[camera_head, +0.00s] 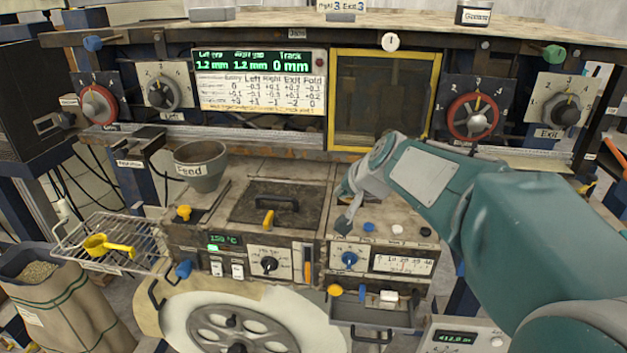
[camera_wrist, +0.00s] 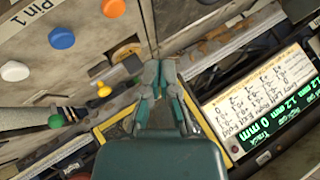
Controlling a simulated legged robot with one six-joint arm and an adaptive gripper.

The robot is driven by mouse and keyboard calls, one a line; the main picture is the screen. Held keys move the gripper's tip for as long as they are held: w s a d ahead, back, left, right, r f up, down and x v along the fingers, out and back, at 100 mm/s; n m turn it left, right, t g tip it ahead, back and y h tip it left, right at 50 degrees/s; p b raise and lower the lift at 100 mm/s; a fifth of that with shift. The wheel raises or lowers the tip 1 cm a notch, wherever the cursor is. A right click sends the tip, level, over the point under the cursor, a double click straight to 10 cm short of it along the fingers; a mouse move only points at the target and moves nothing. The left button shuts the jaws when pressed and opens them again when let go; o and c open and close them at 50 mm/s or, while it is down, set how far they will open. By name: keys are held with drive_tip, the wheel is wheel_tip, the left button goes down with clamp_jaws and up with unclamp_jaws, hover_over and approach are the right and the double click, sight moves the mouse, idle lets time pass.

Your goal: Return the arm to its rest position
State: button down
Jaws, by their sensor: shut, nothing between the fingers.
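My teal arm (camera_head: 500,215) reaches in from the right in the head view, over the right part of the machine. My gripper (camera_head: 345,222) is above the button panel (camera_head: 385,229), pointing down, shut and empty. In the wrist view my gripper (camera_wrist: 160,70) shows its two grey fingers close together with nothing between them. From these views I cannot tell whether the fingertips touch the panel.
A display (camera_head: 255,61) reads 1.2 mm, 1.2 mm and 0 mm. A yellow-framed window (camera_head: 429,97), red dials (camera_head: 472,117) and a Feed cup (camera_head: 201,165) surround the panel. A wire rack (camera_head: 75,240) holds a yellow scoop (camera_head: 97,245). An open drawer (camera_head: 372,315) juts out below.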

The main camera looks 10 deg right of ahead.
drive_tip(key=s+f+n+g+h, duration=0.1)
drive_tip(key=s+f+n, duration=0.1)
drive_tip(key=s, duration=1.1)
drive_tip(key=s+f+n+g+h, duration=0.1)
drive_tip(key=s+f+n+g, duration=0.1)
drive_tip(key=s, duration=1.2)
drive_tip(key=shift+f+n+h, duration=0.4)
drive_tip(key=shift+f+n, duration=0.3)
drive_tip(key=shift+f, duration=0.15)
drive_tip(key=c, duration=1.3)
unclamp_jaws()
drive_tip(key=shift+c, duration=0.2)
